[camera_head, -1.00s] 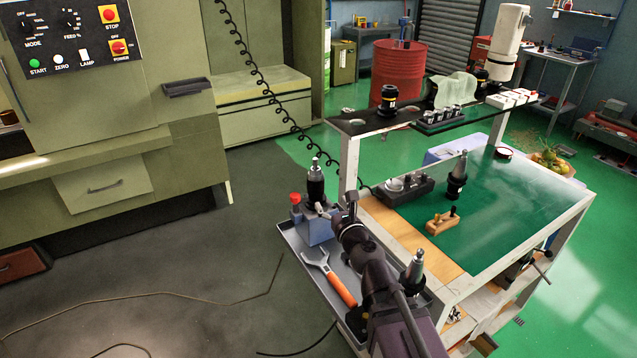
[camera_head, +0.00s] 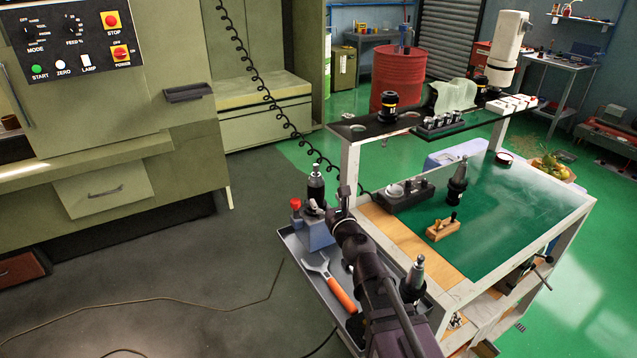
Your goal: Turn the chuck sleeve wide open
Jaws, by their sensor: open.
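The chuck (camera_head: 315,184) is a black upright cylinder with a silver tip. It stands in a blue-grey holder block (camera_head: 318,235) at the far end of the grey side tray. My gripper (camera_head: 328,205) is open at the near right side of the chuck, low by its base. One finger shows in front of the chuck's lower part, and the other stands to its right. I cannot tell whether either finger touches the sleeve. My wrist and fingers hide part of the chuck's base and the block.
An orange-handled wrench (camera_head: 340,292) lies in the grey tray (camera_head: 296,248). Another tool holder (camera_head: 415,275) stands at the tray's right, close to my arm. The cart's worktop (camera_head: 500,222) adjoins on the right.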

